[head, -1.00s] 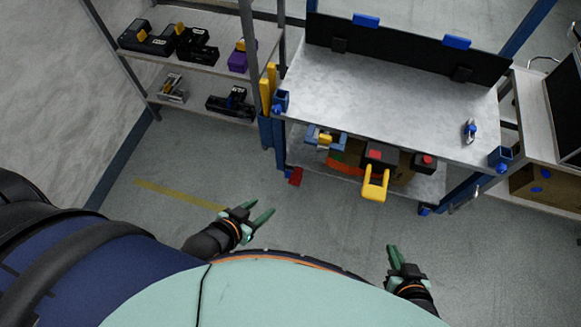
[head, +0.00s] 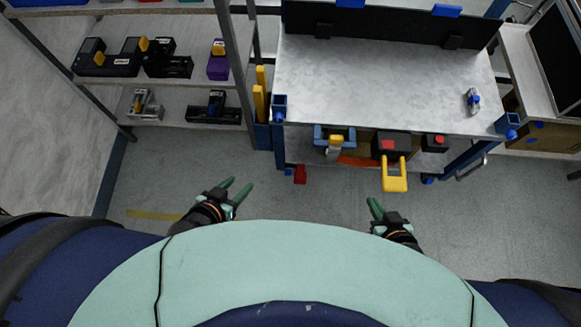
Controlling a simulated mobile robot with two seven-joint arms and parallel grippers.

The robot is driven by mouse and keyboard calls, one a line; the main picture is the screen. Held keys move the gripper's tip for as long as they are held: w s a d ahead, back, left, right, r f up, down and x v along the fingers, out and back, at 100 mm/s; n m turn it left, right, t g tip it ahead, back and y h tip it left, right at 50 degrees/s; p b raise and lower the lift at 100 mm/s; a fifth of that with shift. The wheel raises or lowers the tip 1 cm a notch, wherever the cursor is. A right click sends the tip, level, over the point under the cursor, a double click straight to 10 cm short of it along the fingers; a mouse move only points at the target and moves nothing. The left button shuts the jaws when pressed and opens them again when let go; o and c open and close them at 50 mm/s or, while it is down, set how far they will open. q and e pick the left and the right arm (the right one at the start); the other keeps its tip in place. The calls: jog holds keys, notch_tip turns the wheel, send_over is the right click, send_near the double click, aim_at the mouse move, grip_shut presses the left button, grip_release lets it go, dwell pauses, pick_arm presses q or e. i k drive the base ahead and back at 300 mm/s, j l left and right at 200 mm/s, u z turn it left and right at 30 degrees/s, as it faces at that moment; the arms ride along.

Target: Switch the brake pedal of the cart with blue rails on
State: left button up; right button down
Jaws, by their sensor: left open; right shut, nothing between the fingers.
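The cart with blue rails (head: 385,80) stands ahead of me, with a grey top and blue corner posts. A red pedal (head: 300,174) sits low at its front left corner, close to the floor by a caster; whether it is pressed I cannot tell. My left gripper (head: 238,190) is open and empty, left of the red pedal and nearer to me. My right gripper (head: 375,207) is shut and empty, below and right of the pedal in the picture. Neither gripper touches the cart.
A lower cart shelf holds a device with a yellow handle (head: 395,178) jutting forward and other tools. A shelf rack (head: 180,100) with black tools and a purple case (head: 218,64) stands at left. A bench (head: 530,70) stands at right. The floor before the cart is clear.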

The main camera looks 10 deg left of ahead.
aim_at(300, 173)
jog(key=i+j, duration=0.1)
jog(key=j, duration=0.2)
jog(key=i+j, duration=0.15)
jog(key=j, duration=0.2)
jog(key=i+j, duration=0.1)
jog(key=j, duration=0.2)
jog(key=i+j, duration=0.1)
jog(key=j, duration=0.25)
